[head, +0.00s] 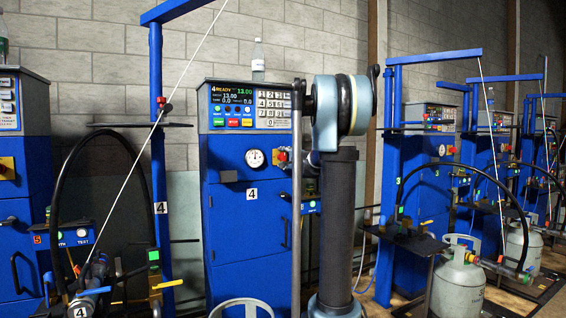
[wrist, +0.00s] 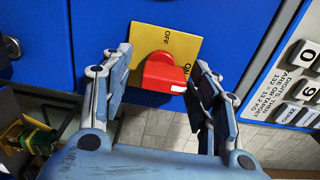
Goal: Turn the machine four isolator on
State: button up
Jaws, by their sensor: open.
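The machine four isolator is a red knob (wrist: 160,72) on a yellow plate (wrist: 148,38) in the wrist view. The plate reads OFF above the knob and ON to its right. A small white mark shows at the knob's lower right; I cannot tell which setting it points to. My gripper (wrist: 160,68) is open, with one finger on each side of the knob. Contact is not clear. In the head view the blue machine four cabinet (head: 232,225) bears a 4 label; my arm hides much of its right side, including most of my gripper.
A keypad panel (wrist: 302,75) is at the right of the wrist view. A bottle (head: 258,62) stands on the cabinet. A blue post (head: 157,120) with a black hose stands left of it. Machine three (head: 408,170) and a grey gas cylinder (head: 456,285) are to the right.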

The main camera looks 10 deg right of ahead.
jog(key=v, duration=1.2)
jog(key=s+a+f+n+g+y, duration=0.1)
jog(key=s+a+f+n+g, duration=0.35)
jog(key=s+a+f, duration=0.4)
jog(key=s+a+f+n+g, duration=0.5)
jog(key=s+f, duration=0.5)
jog(key=s, duration=0.4)
jog(key=s+d+f+n+g+h, duration=0.2)
jog(key=s+d+f+h, duration=0.1)
jog(key=s+f, duration=0.7)
jog(key=s+d+f+n+g+h, duration=0.3)
jog(key=s+d+f, duration=0.2)
jog(key=s+f, duration=0.5)
jog(key=s, duration=0.3)
jog(key=shift+s+d+h, duration=0.2)
jog(key=shift+d+h, duration=0.1)
jog(key=shift+d, duration=0.05)
jog(key=shift+f+g, duration=0.1)
jog(key=shift+g, duration=0.15)
